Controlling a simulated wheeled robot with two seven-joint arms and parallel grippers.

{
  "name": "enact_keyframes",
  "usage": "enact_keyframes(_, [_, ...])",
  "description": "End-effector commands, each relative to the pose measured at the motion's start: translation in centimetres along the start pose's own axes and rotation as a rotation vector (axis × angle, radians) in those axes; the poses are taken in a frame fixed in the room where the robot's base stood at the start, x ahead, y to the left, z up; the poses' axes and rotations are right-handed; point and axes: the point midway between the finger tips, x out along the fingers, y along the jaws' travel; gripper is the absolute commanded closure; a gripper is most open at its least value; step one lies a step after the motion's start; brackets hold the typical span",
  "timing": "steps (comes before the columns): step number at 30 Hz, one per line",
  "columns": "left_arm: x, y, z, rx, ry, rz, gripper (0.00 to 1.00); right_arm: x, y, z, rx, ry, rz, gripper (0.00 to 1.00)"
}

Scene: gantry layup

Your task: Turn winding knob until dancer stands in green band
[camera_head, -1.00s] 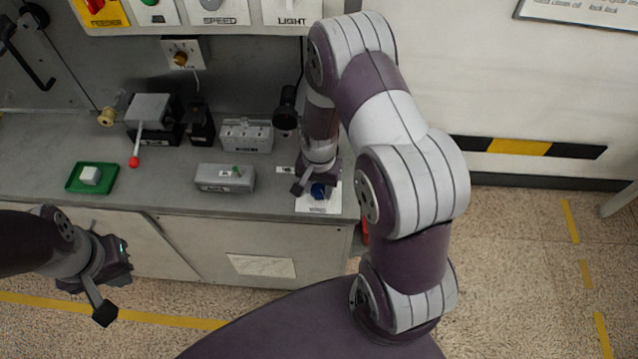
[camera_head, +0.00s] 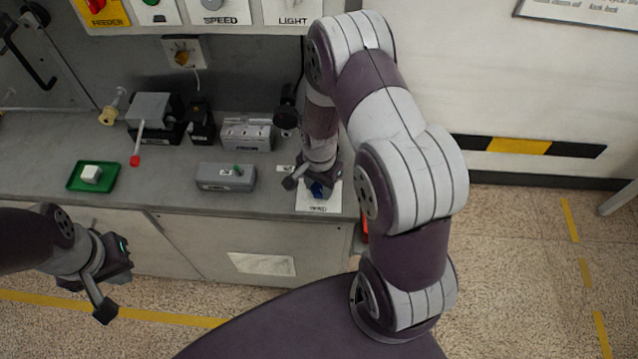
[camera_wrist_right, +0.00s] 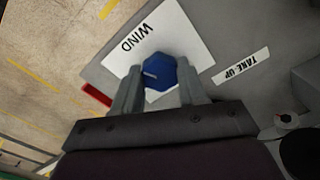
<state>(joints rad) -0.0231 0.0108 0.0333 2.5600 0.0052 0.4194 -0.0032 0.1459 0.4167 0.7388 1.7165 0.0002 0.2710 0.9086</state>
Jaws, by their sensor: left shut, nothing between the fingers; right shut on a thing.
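The winding knob (camera_wrist_right: 160,70) is blue and many-sided, with a pale line on its top. It sits on a white plate (camera_wrist_right: 176,24) marked WIND. My right gripper (camera_wrist_right: 157,84) is shut on the knob, one finger on each side. In the head view the knob (camera_head: 319,190) is partly covered by the right gripper (camera_head: 313,183). A low grey box (camera_head: 212,179) with a green mark on top stands left of the knob; I cannot make out a dancer or its band for sure. My left gripper (camera_head: 104,311) is shut and empty, in front of the bench.
On the bench stand a green tray (camera_head: 76,186) with a white block, a lever with a red end (camera_head: 135,160), and a grey unit (camera_head: 247,134) at the back. A dark round part (camera_wrist_right: 301,152) lies near my right wrist. The bench's front edge is close to the knob.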

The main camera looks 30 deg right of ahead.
Motion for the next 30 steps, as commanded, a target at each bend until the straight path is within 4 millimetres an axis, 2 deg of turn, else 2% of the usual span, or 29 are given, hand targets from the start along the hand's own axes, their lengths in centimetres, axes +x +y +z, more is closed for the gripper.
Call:
enact_keyframes(1, [0.0,0.0,0.0,0.0,0.0,0.0,1.0,-0.2,-0.3,-0.2,0.0,0.007,-0.008,0.89])
enact_keyframes(2, [0.0,0.0,0.0,0.0,0.0,0.0,1.0,-0.2,-0.3,-0.3,0.0,0.007,-0.008,0.52])
enact_keyframes(3, [0.0,0.0,0.0,0.0,0.0,0.0,1.0,-0.2,-0.2,-0.2,0.0,0.006,-0.008,0.39])
enact_keyframes(4, [0.0,0.0,0.0,0.0,0.0,0.0,1.0,-0.2,-0.2,-0.2,0.0,0.006,-0.007,0.33])
enact_keyframes(14, [0.1,0.0,0.0,0.0,0.0,0.0,1.0,-0.5,-0.1,-0.1,-0.001,0.004,-0.004,0.33])
enact_keyframes(17, [0.3,0.0,0.0,0.0,0.0,0.0,1.0,-2.2,-0.2,-0.2,-0.001,0.005,-0.007,0.33])
enact_keyframes(24, [0.9,0.0,0.1,0.0,0.0,0.0,1.0,-8.7,-0.2,-0.2,0.0,0.007,-0.009,0.33])
enact_keyframes(30, [1.2,0.0,0.1,0.0,0.0,0.0,1.0,-12.1,-0.1,-0.2,0.0,0.004,-0.005,0.33])
